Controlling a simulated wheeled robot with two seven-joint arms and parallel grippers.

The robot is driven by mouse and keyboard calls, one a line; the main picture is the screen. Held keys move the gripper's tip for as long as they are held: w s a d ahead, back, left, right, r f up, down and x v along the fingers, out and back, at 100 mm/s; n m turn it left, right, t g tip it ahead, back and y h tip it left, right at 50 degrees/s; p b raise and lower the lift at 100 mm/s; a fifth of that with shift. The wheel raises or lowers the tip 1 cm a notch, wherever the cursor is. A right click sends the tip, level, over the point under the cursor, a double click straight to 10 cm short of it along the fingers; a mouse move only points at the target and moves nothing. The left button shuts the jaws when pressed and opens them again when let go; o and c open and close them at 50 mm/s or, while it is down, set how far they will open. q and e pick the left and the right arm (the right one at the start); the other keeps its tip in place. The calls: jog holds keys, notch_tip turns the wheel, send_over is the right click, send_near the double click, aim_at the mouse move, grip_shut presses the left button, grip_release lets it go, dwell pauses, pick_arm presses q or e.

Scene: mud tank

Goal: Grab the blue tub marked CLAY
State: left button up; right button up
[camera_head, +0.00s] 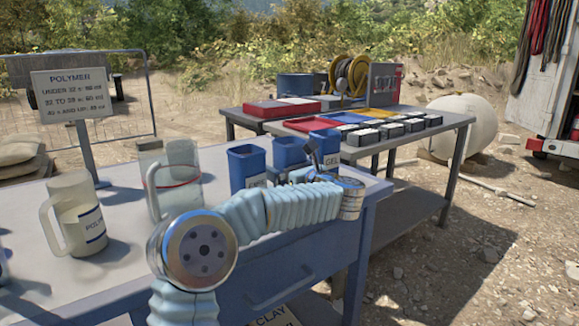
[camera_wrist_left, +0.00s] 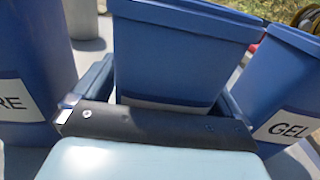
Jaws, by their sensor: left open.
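Three blue tubs stand in a row on the near table. The left tub (camera_head: 246,163) shows a label ending in "RE" in the left wrist view (camera_wrist_left: 30,60). The right tub (camera_head: 326,145) is marked GEL, also readable in the left wrist view (camera_wrist_left: 285,85). The middle tub (camera_head: 289,151) has its label almost wholly hidden by my gripper, so CLAY cannot be read on it. My left gripper (camera_head: 300,165) is open at the middle tub. In the left wrist view the middle tub (camera_wrist_left: 185,50) sits between its two fingers; contact cannot be told.
A clear pitcher (camera_head: 170,175) and a labelled jug (camera_head: 75,225) stand left. A sign reading CLAY (camera_head: 275,317) shows low by the table. Another table behind holds coloured trays (camera_head: 281,107).

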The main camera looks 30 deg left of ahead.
pick_arm(q)
jog(key=shift+a, duration=0.1)
jog(key=shift+c, duration=0.3)
jog(key=c, duration=1.2)
jog(key=shift+c, duration=0.2)
jog(key=shift+r, duration=0.1)
